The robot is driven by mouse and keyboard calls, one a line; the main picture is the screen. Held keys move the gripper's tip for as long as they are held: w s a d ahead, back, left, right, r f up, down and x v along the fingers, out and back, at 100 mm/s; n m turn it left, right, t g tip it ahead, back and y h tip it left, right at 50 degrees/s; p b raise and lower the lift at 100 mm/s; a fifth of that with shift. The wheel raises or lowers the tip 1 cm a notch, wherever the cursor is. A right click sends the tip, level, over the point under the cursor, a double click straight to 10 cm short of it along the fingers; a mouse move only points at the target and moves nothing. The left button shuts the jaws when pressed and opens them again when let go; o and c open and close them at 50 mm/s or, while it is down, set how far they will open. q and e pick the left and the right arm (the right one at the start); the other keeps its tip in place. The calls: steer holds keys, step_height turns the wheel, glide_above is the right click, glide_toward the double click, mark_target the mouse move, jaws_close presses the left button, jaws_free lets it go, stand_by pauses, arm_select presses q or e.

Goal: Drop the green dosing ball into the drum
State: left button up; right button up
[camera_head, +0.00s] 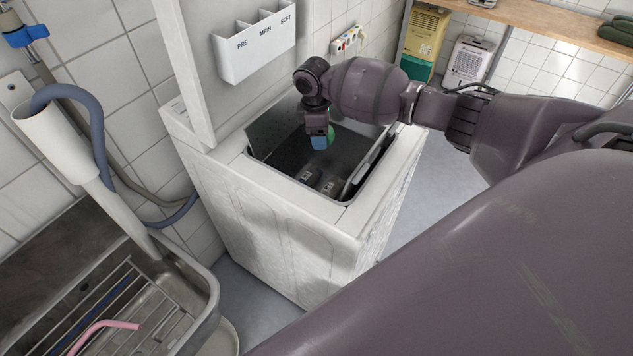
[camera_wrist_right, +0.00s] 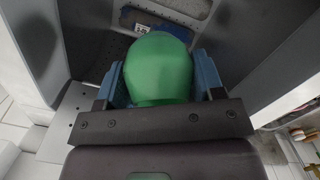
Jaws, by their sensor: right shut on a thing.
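The green dosing ball (camera_wrist_right: 158,68) fills the middle of the right wrist view, between the blue fingers of my right gripper (camera_wrist_right: 160,85). The gripper is shut on it. In the head view my right gripper (camera_head: 320,140) points down over the open top of the white washing machine (camera_head: 275,225). Only a sliver of green shows there beside the blue fingers. Below is the dark opening with the metal drum (camera_head: 290,166); its doors appear open. How far the ball is above the drum is hard to tell. My left gripper is not in view.
A white tray labelled PRE, MAIN, SOFT (camera_head: 255,47) is on the raised lid or wall behind the machine. A metal sink (camera_head: 205,285) with a rack and a pink hose stands at the left. A yellow-green box (camera_head: 424,42) and a white appliance (camera_head: 468,62) stand at the back.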

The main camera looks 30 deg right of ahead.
step_height(320, 180, down, 4)
steer(key=shift+r+b, duration=0.2)
steer(key=shift+b, duration=0.75)
steer(key=shift+f, duration=0.4)
steer(key=shift+f+b, duration=0.3)
steer(key=shift+b, duration=0.25)
steer(key=o, duration=1.1)
steer(key=shift+c, duration=0.2)
